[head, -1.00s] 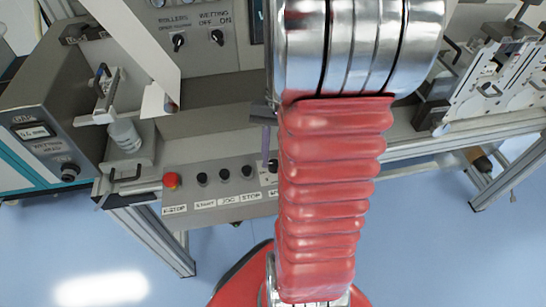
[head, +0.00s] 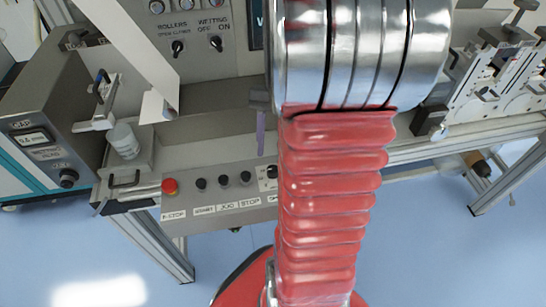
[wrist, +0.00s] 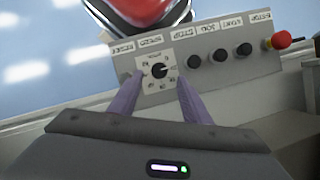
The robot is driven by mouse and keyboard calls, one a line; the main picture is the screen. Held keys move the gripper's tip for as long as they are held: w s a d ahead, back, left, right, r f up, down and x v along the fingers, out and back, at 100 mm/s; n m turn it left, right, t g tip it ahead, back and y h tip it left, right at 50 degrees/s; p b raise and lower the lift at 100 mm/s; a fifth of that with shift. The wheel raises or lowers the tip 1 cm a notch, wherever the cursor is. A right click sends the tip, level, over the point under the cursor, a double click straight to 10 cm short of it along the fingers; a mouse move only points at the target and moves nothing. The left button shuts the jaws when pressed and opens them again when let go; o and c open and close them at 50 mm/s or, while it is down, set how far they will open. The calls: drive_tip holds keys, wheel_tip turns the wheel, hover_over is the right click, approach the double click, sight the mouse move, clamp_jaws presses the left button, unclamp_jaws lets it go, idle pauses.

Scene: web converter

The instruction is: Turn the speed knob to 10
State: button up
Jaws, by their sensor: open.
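The speed knob (wrist: 158,70) is a small black knob on a white dial plate (wrist: 150,84) with numbers around it, too small to read surely. In the wrist view my gripper (wrist: 160,83) is open, with its two purple fingers on either side of the dial. The fingers look apart from the knob. In the head view the knob (head: 271,171) shows at the arm's left edge, with the dial partly hidden. One purple finger (head: 261,142) shows just above it; my arm hides the other.
The grey control panel (head: 215,200) also carries several black buttons and a red emergency stop (head: 169,186) at its left end. A grey box with a display (head: 30,140) stands at left. Metal machine parts (head: 490,90) stand at right.

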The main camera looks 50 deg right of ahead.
drive_tip(key=v, duration=0.9)
drive_tip(key=shift+w, duration=0.1)
drive_tip(key=a+n+t+h, duration=0.1)
drive_tip(key=a+n+t, duration=0.1)
drive_tip(key=a, duration=0.6)
drive_tip(key=s+a+n+t+h, duration=0.1)
drive_tip(key=a+n+t, duration=0.2)
drive_tip(key=a+n, duration=0.2)
drive_tip(key=a+r+n+t+h, duration=0.1)
drive_tip(key=a+n+t, duration=0.2)
drive_tip(key=a, duration=0.8)
drive_tip(key=shift+s+a+n+h, duration=0.15)
drive_tip(key=shift+s+n+h, duration=0.15)
drive_tip(key=shift+n, duration=0.4)
drive_tip(key=shift+c, duration=0.2)
